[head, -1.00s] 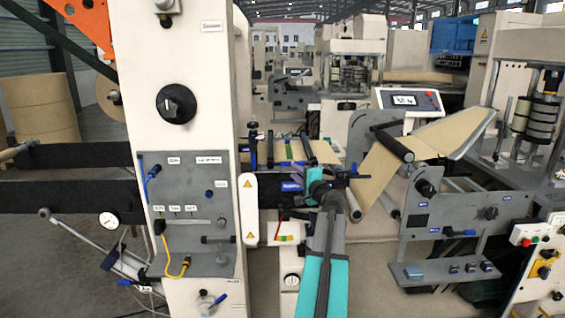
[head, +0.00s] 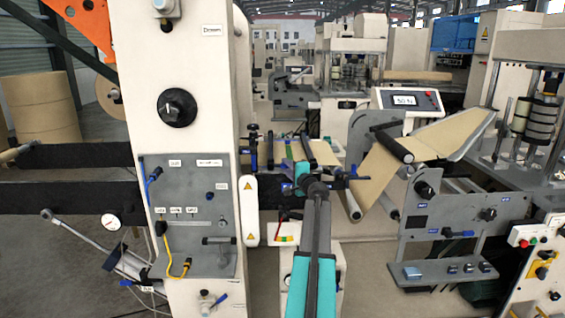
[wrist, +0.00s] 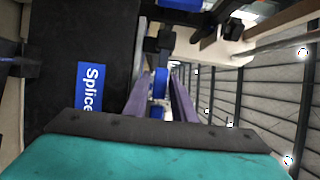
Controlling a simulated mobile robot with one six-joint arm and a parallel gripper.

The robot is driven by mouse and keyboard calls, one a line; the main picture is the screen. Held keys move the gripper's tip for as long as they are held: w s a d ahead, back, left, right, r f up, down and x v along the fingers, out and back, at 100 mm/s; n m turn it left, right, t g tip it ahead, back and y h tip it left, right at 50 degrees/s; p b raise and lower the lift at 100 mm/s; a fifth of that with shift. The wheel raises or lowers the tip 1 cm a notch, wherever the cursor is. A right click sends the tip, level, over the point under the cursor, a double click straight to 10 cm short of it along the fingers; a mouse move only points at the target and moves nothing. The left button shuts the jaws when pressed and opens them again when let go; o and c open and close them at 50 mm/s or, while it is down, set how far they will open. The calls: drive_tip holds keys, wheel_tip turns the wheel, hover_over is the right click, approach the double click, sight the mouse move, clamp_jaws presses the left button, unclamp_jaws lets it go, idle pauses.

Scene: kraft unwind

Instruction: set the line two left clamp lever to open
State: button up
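My gripper (head: 303,172) reaches over the splice table beyond the cream column in the head view; its fingertips are hard to make out there. In the wrist view its teal body fills the bottom, and two purple-grey strips that look like its fingers (wrist: 160,100) run forward. A blue part (wrist: 160,82), possibly a lever handle, shows between them; contact is unclear. A blue label reading "Splice" (wrist: 91,90) lies left of them on a dark surface. Blue-and-black clamp parts (head: 254,142) stand left of my gripper in the head view. I cannot tell which is the line two left clamp lever.
The cream column (head: 185,60) with its grey control panel (head: 190,215) stands close on the left. Brown kraft web (head: 385,175) runs over rollers to the right, near a display screen (head: 405,100).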

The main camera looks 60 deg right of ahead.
drive_tip(key=shift+p+x, duration=0.6)
drive_tip(key=shift+x, duration=1.9)
clamp_jaws()
